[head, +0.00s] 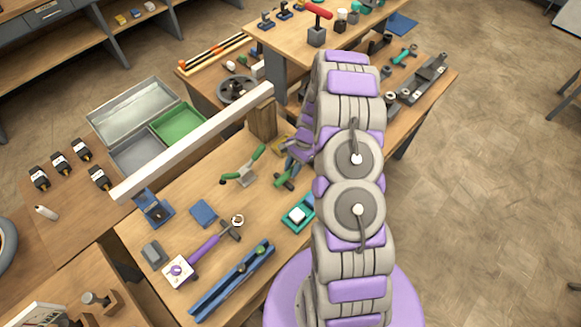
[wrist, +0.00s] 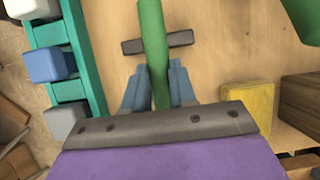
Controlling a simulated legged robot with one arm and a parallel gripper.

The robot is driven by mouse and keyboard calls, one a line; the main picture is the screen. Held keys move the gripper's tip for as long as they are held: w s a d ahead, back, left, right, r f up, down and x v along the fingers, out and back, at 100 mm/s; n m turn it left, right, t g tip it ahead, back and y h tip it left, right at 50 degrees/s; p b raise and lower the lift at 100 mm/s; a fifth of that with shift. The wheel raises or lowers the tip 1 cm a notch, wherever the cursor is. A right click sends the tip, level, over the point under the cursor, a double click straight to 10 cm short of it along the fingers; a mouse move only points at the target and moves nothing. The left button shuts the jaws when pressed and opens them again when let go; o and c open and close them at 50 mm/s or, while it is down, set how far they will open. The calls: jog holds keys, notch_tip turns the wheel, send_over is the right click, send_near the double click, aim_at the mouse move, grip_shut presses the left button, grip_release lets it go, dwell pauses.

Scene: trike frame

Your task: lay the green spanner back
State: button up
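The green spanner (wrist: 152,30) shows as a green bar running up from between my gripper's blue-grey fingers (wrist: 158,80) in the wrist view. The fingers sit close against both its sides. Its lower end is hidden by the gripper. A dark crossbar (wrist: 132,46) shows on both sides of the bar; I cannot tell whether it belongs to it. In the head view my gripper (head: 289,170) is low over the front workbench, partly hidden by my arm, with a green end (head: 283,184) showing below it.
A green-handled clamp (head: 243,168) lies left of my gripper. A teal tray (head: 299,214) is just in front. A yellow block (wrist: 247,103) and wooden post (head: 262,118) stand close behind. A long pale beam (head: 195,145) crosses the bench, beside a sectioned box (head: 140,152).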

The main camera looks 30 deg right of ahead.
jog(key=shift+o, duration=2.8)
jog(key=shift+a, duration=0.5)
jog(key=shift+w+d+r, duration=0.1)
jog(key=shift+d+r, duration=0.15)
jog(key=shift+r, duration=0.1)
jog(key=p+v, duration=0.1)
jog(key=v, duration=1.5)
jog(key=shift+r+p, duration=0.3)
jog(key=shift+p, duration=0.05)
jog(key=shift+a, duration=0.15)
